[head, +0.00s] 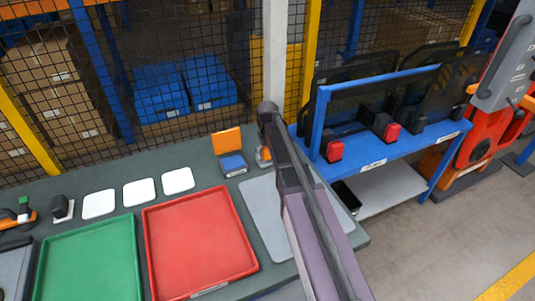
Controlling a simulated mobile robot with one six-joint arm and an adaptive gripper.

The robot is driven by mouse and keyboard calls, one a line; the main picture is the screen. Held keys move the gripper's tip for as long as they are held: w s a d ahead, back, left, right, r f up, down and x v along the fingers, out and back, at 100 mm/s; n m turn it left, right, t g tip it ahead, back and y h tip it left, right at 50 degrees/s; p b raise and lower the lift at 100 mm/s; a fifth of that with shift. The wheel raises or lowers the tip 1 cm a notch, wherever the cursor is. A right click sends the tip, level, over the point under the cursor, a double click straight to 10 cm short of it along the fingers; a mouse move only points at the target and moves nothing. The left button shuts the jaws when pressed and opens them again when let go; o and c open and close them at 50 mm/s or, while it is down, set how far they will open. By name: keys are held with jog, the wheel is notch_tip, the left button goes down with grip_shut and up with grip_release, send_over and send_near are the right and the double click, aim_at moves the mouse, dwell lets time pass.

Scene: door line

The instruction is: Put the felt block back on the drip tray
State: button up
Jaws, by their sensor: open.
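A dark block (60,206) stands at the left of the bench, on or against a small pale base; it may be the felt block, but it is too small to be sure. A small blue-topped piece (233,163) lies in front of an upright orange panel (227,141) at the back of the bench. I cannot tell which thing is the drip tray. My arm crosses the right of the bench; my gripper cannot be made out. A small orange and grey thing (264,156) shows partly beside the arm.
A green tray (90,258) and a red tray (200,243) lie at the front. Several white pads (139,192) line the back. A grey mat (262,212) lies partly under my arm. A blue rack (390,143) with dark panels stands right; wire mesh (90,60) stands behind.

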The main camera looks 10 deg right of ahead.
jog(key=shift+r+p, duration=5.7)
jog(key=shift+r, duration=0.2)
jog(key=shift+s, duration=0.1)
jog(key=s+m, duration=0.2)
jog(key=s, duration=2)
